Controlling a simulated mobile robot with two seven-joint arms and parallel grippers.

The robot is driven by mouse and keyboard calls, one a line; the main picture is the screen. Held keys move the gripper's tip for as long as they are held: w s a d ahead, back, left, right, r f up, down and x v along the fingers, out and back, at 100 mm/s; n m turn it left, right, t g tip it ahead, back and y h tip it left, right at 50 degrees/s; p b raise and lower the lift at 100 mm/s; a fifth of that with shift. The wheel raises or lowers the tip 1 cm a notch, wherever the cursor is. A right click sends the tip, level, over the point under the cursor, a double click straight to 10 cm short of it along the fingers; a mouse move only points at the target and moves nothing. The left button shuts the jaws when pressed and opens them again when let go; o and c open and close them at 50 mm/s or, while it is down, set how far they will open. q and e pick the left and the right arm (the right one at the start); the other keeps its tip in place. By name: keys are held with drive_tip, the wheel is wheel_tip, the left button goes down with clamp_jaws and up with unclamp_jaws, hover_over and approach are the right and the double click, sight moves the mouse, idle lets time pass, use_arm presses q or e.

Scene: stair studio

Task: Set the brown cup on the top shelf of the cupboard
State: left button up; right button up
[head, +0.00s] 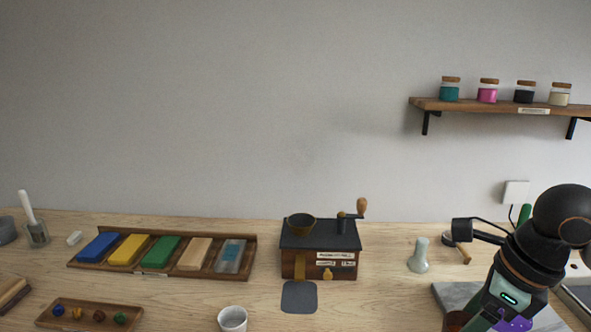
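A dark brown rounded thing (456,321) shows at the bottom edge of the head view, right of centre. It may be the brown cup, but it is mostly cut off by the frame and partly beside my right arm. My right arm comes in at the lower right and points down. The part of it by my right gripper (502,306) has a lit green display; the fingertips are not visible, so I cannot tell whether it holds anything. My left gripper is out of view. No cupboard shows; only an open wall shelf is seen.
The wooden wall shelf (480,104) holds several corked jars. On the counter (380,290) stand a hand-cranked mill (318,262), a tray of coloured blocks (255,245), a white cup (232,319), a small bead tray (52,314), a pale pestle (419,258) and a grey slab (447,292).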

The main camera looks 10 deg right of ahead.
drive_tip(key=w+a+f+n+g+h+p, duration=0.1)
drive_tip(key=a+n, duration=0.4)
drive_tip(key=n, duration=0.9)
drive_tip(key=w+a+f+n+g+h+p, duration=0.1)
drive_tip(key=a+f+n+g+p, duration=0.3)
drive_tip(key=n, duration=1)
drive_tip(key=shift+a+g+p, duration=0.5)
drive_tip(key=shift+a+p, duration=0.1)
drive_tip(key=shift+p, duration=0.05)
